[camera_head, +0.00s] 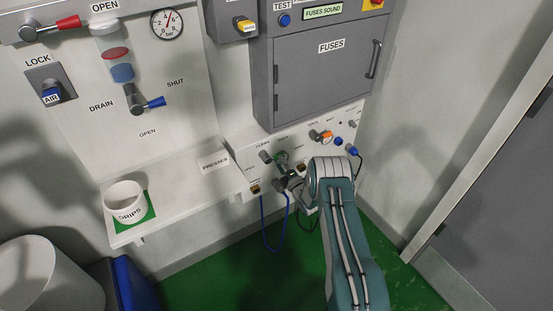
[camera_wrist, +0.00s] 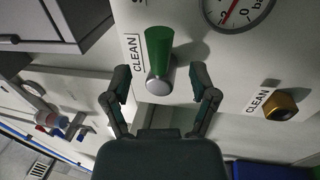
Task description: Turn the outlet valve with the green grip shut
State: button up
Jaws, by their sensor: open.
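The outlet valve with the green grip (camera_wrist: 158,50) is in the upper middle of the wrist view. Its silver hub (camera_wrist: 158,84) is at the lower end, and the grip points up in that picture, beside a CLEAN label. My gripper (camera_wrist: 160,76) is open, with one finger on each side of the valve near the hub. I see no clear contact between fingers and valve. In the head view the green grip (camera_head: 281,158) shows small on the low wall panel, with my gripper (camera_head: 288,180) close by and partly hiding it.
A gauge (camera_wrist: 240,8) and a brass CLEAN port (camera_wrist: 281,107) are beside the valve. An orange-gripped valve (camera_head: 321,136) is to its right in the head view. A blue hose (camera_head: 263,225) hangs below the panel. A DRIPS cup (camera_head: 125,203) stands on the shelf at left.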

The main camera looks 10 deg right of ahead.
jog(key=v, duration=0.9)
jog(key=shift+w+a, duration=0.1)
jog(key=w+r+m+g+h, duration=0.1)
jog(key=w+r+m+h, duration=0.15)
jog(key=r, duration=0.55)
jog(key=w+r+m+g+h, duration=0.15)
jog(key=w+r, duration=0.25)
jog(key=r, duration=0.4)
jog(key=s+a+r+m+g+h, duration=0.1)
jog(key=s+r+m+g+h, duration=0.15)
jog(key=s+r+m, duration=0.55)
jog(key=s+r+m+g+h, duration=0.1)
jog(key=s+r+g, duration=0.3)
jog(key=r, duration=0.8)
jog(key=s+a+r+m+g, duration=0.1)
jog(key=s+a+m, duration=0.1)
jog(key=s, duration=0.8)
jog(key=s+a+r+m+g+y, duration=0.1)
jog(key=s+m, duration=0.3)
jog(key=s, duration=0.7)
jog(key=s+a+r+m+g, duration=0.1)
jog(key=s+a+m+g, duration=0.1)
jog(key=s, duration=0.9)
jog(key=shift+s+a+r+m+g, duration=0.2)
jog(key=shift+a+r+m+g, duration=0.15)
jog(key=shift+a, duration=0.25)
